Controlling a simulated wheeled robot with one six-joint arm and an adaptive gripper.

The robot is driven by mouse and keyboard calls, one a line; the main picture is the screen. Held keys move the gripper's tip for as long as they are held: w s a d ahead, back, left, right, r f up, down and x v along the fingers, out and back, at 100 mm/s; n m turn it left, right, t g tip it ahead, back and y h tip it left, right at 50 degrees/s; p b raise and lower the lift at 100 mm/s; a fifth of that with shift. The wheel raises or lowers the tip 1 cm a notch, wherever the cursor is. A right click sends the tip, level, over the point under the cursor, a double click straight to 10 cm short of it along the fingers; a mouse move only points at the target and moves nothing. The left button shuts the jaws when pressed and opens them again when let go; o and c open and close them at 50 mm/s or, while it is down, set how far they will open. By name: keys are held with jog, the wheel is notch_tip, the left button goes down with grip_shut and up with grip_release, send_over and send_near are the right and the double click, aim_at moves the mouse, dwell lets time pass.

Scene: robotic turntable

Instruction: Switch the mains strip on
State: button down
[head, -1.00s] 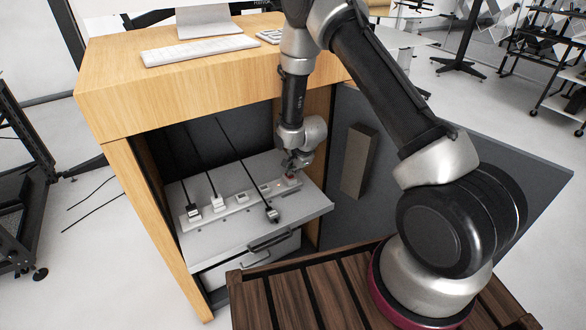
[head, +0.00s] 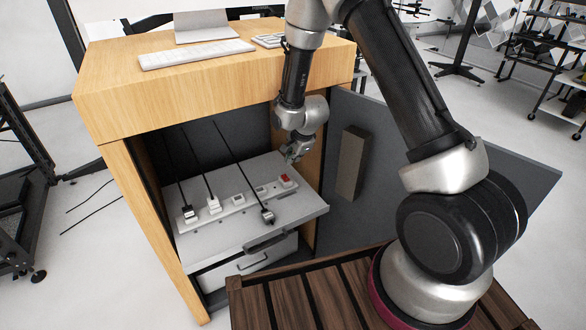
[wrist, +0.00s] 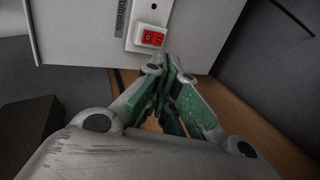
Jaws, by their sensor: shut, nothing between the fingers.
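The mains strip (head: 238,201) lies on the pulled-out grey shelf in the cabinet, with plugs on cords along its left part. Its red rocker switch (head: 285,180) sits at the strip's right end. The switch also shows in the wrist view (wrist: 152,38), with one half looking brighter than the other; I cannot tell its state surely. My gripper (head: 293,155) is shut and empty, held above and behind the switch, apart from it. In the wrist view its closed green-padded fingers (wrist: 168,75) end just below the switch.
The grey shelf (head: 250,228) sticks out over a drawer (head: 250,262). The cabinet's open door (head: 440,160), with a box-like block (head: 352,162) on it, stands to the right. The wooden top (head: 190,85) overhangs the shelf and carries a keyboard (head: 195,53).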

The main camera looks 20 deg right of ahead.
jog(key=shift+w+v, duration=0.2)
jog(key=shift+v, duration=1.15)
jog(key=shift+w+v, duration=0.15)
jog(key=shift+v, duration=1.2)
jog(key=shift+r, duration=0.2)
